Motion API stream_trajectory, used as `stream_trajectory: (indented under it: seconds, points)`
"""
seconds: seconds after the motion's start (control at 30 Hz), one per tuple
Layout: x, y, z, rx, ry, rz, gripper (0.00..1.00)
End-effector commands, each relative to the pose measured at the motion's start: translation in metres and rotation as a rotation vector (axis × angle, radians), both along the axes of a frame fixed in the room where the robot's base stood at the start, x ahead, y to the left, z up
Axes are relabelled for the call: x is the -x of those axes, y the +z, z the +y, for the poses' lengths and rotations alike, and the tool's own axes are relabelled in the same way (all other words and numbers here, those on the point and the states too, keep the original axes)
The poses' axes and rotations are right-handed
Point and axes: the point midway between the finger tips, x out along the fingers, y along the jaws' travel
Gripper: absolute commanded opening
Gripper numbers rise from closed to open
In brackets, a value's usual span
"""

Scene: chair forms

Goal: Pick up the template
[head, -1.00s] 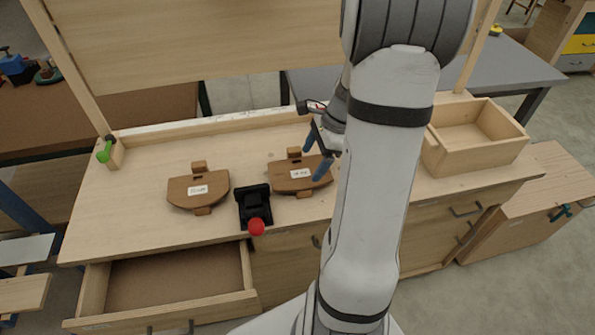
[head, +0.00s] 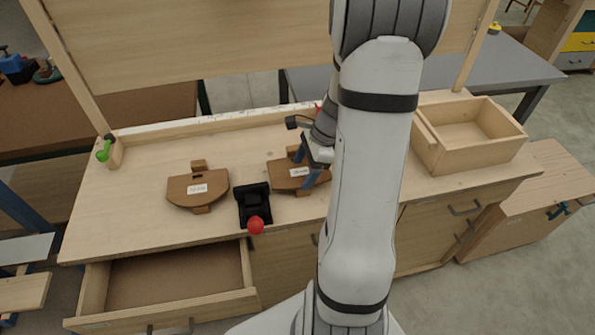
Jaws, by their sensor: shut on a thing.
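Two brown wooden templates with white labels are on the workbench. The left template (head: 212,178) lies flat on the bench top, clear of my arm. The right template (head: 280,179) is partly covered by my gripper (head: 304,168). My gripper is shut on the right template, with its blue fingers at the template's right half. I cannot tell whether this template touches the bench or is slightly raised. The label texts are too small to read.
A black device with a red ball knob (head: 256,225) stands at the bench's front edge between the templates. An open drawer (head: 178,275) juts out below. A wooden box (head: 425,150) sits at the right, and a green-knobbed piece (head: 103,155) at the left.

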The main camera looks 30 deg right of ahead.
Motion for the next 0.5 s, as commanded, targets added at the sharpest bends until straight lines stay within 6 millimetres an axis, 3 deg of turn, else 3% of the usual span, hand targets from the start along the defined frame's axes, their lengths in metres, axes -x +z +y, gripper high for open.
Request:
stream_trajectory:
  seconds: [0.27,0.5]
  points:
    - [-0.002,0.011,-0.001,0.004,-0.002,-0.007,0.48]
    - [-0.002,0.058,-0.002,0.006,-0.002,-0.009,0.48]
